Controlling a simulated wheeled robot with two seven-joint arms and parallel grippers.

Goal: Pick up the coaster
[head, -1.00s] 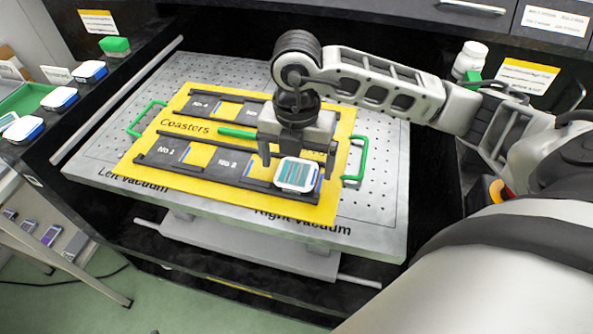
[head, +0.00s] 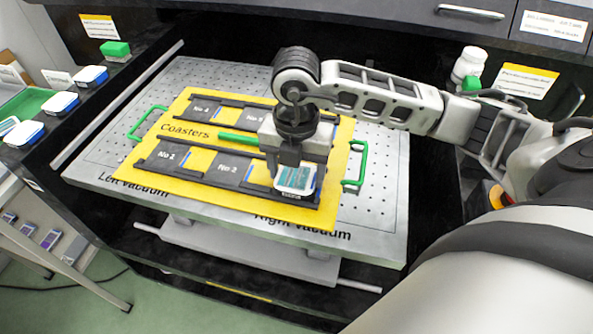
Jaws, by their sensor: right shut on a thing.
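The coaster (head: 296,181) is a white rounded square with a teal patterned face. It is at the right end of the front row of dark slots on the yellow coaster tray (head: 202,179). My right gripper (head: 294,169) is above it, pointing down, and is shut on the coaster. The fingers partly hide the coaster's far side. I cannot tell whether the coaster is clear of its slot. My left gripper is out of view.
The tray lies on a perforated metal plate (head: 385,215) with green handles (head: 362,163) on it. Several white-topped items and a green block (head: 115,48) stand on the left ledge. A white bottle (head: 468,62) stands at the back right.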

